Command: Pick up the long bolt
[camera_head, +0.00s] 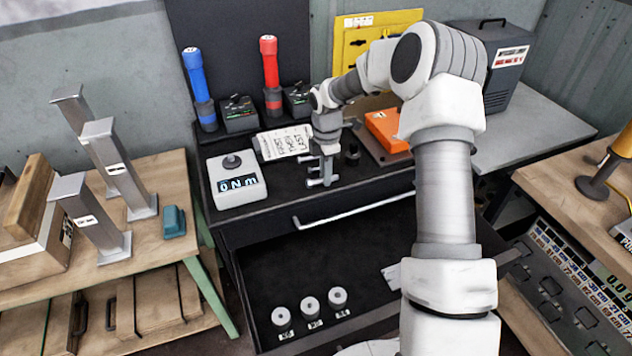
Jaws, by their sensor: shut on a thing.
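My gripper (326,165) hangs from the wrist over the dark bench top, between the digital meter and the orange box. It is shut on a slim grey metal piece, which I take to be the long bolt (328,176). The bolt looks upright, low over the front part of the bench top. Short grey bars show beside it on the left, small and hard to tell apart from the fingers. Whether the bolt's lower end touches the bench cannot be made out.
A digital meter (236,182) and a paper note (286,142) are left of my gripper. A short dark post (352,155) and an orange box (388,130) are right. Blue (197,80) and red (270,70) tools stand behind. The open drawer (345,262) below holds several rings.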

